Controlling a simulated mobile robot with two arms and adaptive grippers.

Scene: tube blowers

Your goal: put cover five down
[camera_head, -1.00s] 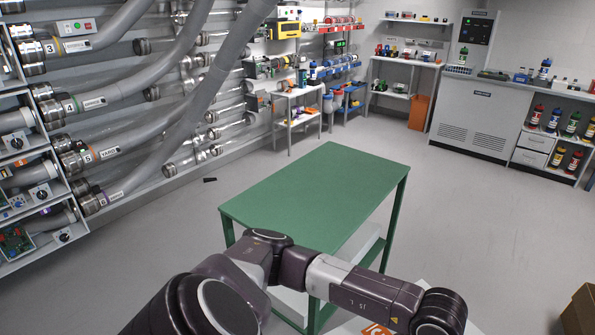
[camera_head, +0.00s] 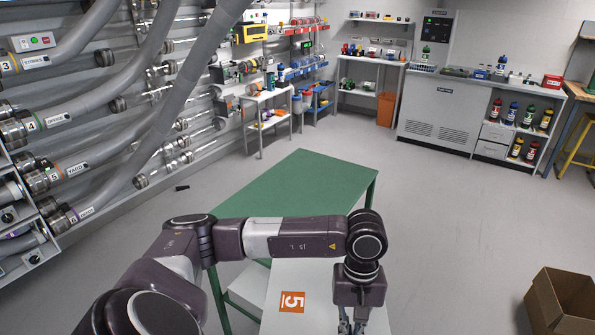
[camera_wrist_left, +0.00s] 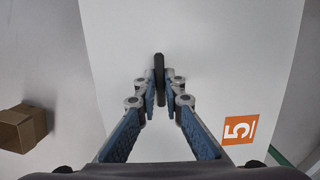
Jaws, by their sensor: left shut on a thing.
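Cover five is a large white flat panel (camera_head: 310,275) with an orange label marked 5, low in the head view. It overlaps the near end of the green table (camera_head: 290,183) in the picture; the gap between them cannot be told. My left gripper (camera_head: 352,328) points down over the panel at the lower edge of the head view. In the left wrist view, the gripper's fingers (camera_wrist_left: 160,88) are closed on the black handle (camera_wrist_left: 159,68) in the middle of the white panel (camera_wrist_left: 215,50). The orange 5 is at the panel's lower right there. My right gripper is not in view.
A cardboard box (camera_head: 565,300) stands on the floor at the right; it also shows in the left wrist view (camera_wrist_left: 20,128). Large grey hoses (camera_head: 90,125) line the left wall. A small black object (camera_head: 182,188) lies on the floor. The green table's top is bare.

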